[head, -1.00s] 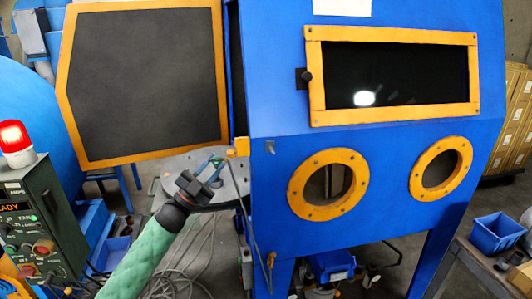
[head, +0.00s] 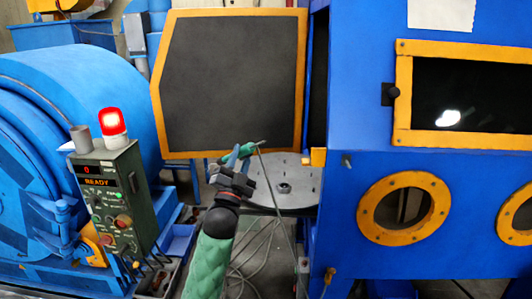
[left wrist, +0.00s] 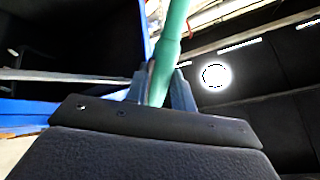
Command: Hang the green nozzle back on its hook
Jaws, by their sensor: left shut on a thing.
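My left gripper (head: 236,160) is shut on the green nozzle (head: 246,147), in front of the open door's lower edge and left of the blue cabinet. A thin dark hose runs from the nozzle down to the right. In the left wrist view the nozzle (left wrist: 174,40) stands up between the two blue fingers (left wrist: 162,88). A small dark peg (head: 346,160) sticks out of the cabinet's side; I cannot tell whether it is the hook. My right gripper is not in view.
The open door (head: 233,82) with an orange frame stands behind the gripper. A grey round turntable (head: 297,190) lies to its right. The blue cabinet (head: 355,95) stands further right. A green control box (head: 118,205) with a lit red lamp (head: 112,123) stands at left. Cables lie on the floor.

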